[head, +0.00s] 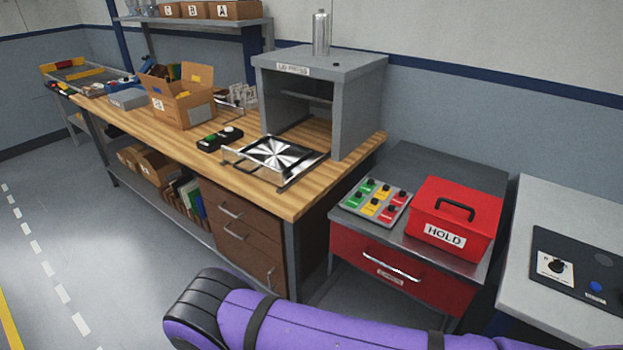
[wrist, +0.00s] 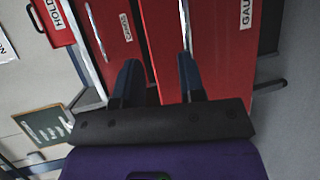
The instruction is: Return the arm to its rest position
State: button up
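My gripper (wrist: 157,66) shows in the wrist view with its two dark blue fingers apart and nothing between them. It points toward the red drawer fronts (wrist: 218,30) of the cabinet, which look turned on their side in this view. I cannot tell how far the fingertips are from the drawers. In the head view, my purple arm lies across the bottom in front of the red drawer (head: 395,270), and my gripper is out of the frame.
A red HOLD box (head: 456,216) and a button panel (head: 375,203) sit on the cabinet top. The wooden bench (head: 300,197) holds a grey press (head: 345,100), a black-and-white target plate (head: 280,153) and a cardboard box (head: 183,110). A grey control table (head: 575,190) stands right. The left floor is clear.

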jog(key=w+d+r+m+g+y, duration=0.15)
jog(key=w+r, duration=0.35)
jog(key=r, duration=0.5)
jog(key=w+r+m+g+y, duration=0.1)
jog(key=w+r+g, duration=0.3)
jog(key=r, duration=0.7)
jog(key=w+r+m+g+y, duration=0.1)
jog(key=w+r+g+y, duration=0.1)
jog(key=w+r, duration=0.6)
jog(key=d+r+m+y, duration=0.15)
jog(key=d+r, duration=0.45)
jog(key=r, duration=0.8)
jog(key=s+d+r+y, duration=0.3)
jog(key=d+r, duration=0.4)
jog(key=r, duration=0.1)
jog(key=s+d+r+y, duration=0.2)
jog(key=s+d+r, duration=0.1)
jog(key=d+r, duration=0.55)
jog(key=s+d+r+t+y, duration=0.1)
jog(key=s+d+r+t, duration=0.1)
jog(key=s, duration=0.3)
jog(key=s+d+r+m+t, duration=0.1)
jog(key=s+d+r+t, duration=0.1)
jog(key=s+d+r, duration=0.1)
jog(key=s+d+r+t+y, duration=0.1)
jog(key=s+d+r+t, duration=0.1)
jog(key=s, duration=0.5)
jog(key=shift+s+d+r+y, duration=0.3)
jog(key=shift+d+r, duration=0.2)
jog(key=shift+d, duration=0.7)
